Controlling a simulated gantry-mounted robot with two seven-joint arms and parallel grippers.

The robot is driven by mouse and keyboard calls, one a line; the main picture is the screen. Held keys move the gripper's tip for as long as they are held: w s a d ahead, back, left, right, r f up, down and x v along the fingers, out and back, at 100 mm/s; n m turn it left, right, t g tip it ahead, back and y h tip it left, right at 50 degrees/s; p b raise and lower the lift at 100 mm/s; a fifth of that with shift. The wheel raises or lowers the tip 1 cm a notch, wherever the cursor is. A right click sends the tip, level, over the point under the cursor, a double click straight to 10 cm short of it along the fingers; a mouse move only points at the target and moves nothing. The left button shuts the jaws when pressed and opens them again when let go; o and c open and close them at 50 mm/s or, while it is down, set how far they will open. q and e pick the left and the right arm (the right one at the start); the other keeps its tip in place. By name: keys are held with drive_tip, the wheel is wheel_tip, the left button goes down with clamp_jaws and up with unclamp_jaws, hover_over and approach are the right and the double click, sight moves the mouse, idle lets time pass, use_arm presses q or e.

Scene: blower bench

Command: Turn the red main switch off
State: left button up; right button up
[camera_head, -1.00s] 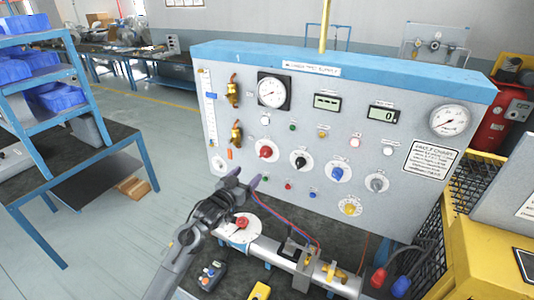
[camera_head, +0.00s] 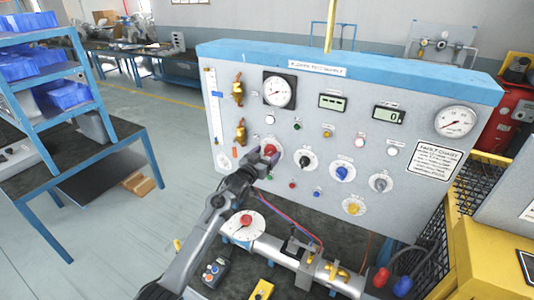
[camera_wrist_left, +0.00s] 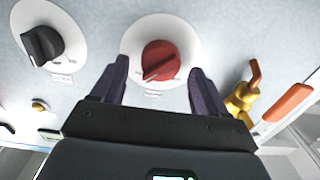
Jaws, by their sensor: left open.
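The red main switch (camera_head: 271,151) is a red rotary knob on a round white plate, on the left part of the upright panel (camera_head: 310,120). In the left wrist view the red knob (camera_wrist_left: 160,61) sits between and just beyond the two fingers, with its pointer ridge slanted. My left gripper (camera_head: 264,160) is open in front of the knob, and its dark purple fingers (camera_wrist_left: 160,88) stand on either side with gaps to the knob. Contact with the knob is not visible. My right gripper is not in view.
A black knob (camera_head: 305,159) is beside the red one, with blue, grey and yellow knobs further right. Brass valves (camera_head: 239,131) are at the panel's left. Below are a pipe with a red-centred disc (camera_head: 243,228) and a control box (camera_head: 212,273).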

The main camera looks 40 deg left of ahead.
use_arm(q)
drive_tip(key=shift+w, duration=0.45)
drive_tip(key=c, duration=1.1)
drive_tip(key=shift+o, duration=0.2)
